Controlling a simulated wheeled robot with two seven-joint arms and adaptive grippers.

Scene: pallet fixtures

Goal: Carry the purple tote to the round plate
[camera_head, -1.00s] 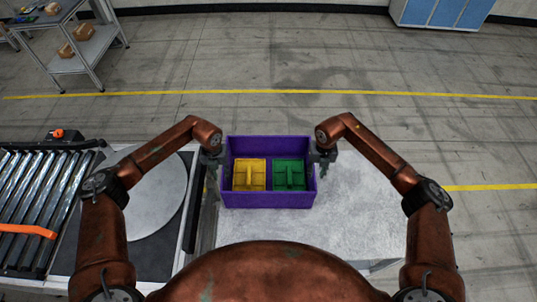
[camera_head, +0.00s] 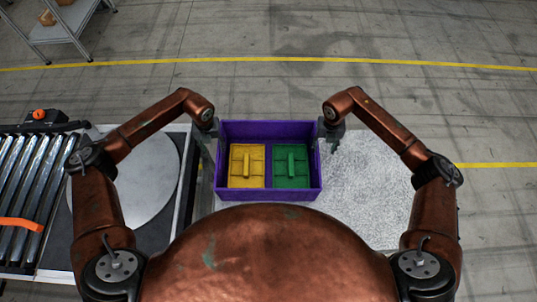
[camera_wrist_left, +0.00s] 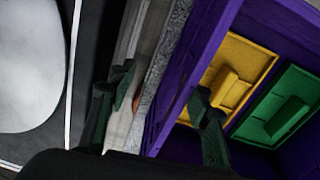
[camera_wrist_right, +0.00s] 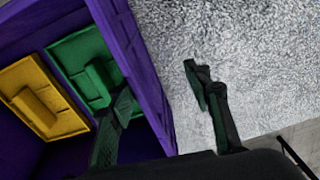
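The purple tote (camera_head: 268,196) sits upright on the pale speckled table, with a yellow block (camera_head: 246,166) and a green block (camera_head: 291,166) side by side inside. The round plate (camera_head: 150,182) is a flat grey disc to the left of the tote. My left gripper (camera_head: 211,136) is at the tote's left wall; in the left wrist view (camera_wrist_left: 162,95) its fingers are spread, one on each side of that wall. My right gripper (camera_head: 330,133) is at the right wall; in the right wrist view (camera_wrist_right: 158,88) its spread fingers straddle the wall. Neither visibly pinches it.
The round plate lies on a dark surface beside a roller conveyor (camera_head: 28,180) with an orange bar (camera_head: 20,224). A raised edge and narrow gap separate it from the speckled table (camera_head: 375,180). The table right of the tote is clear. A shelf (camera_head: 68,20) stands far back left.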

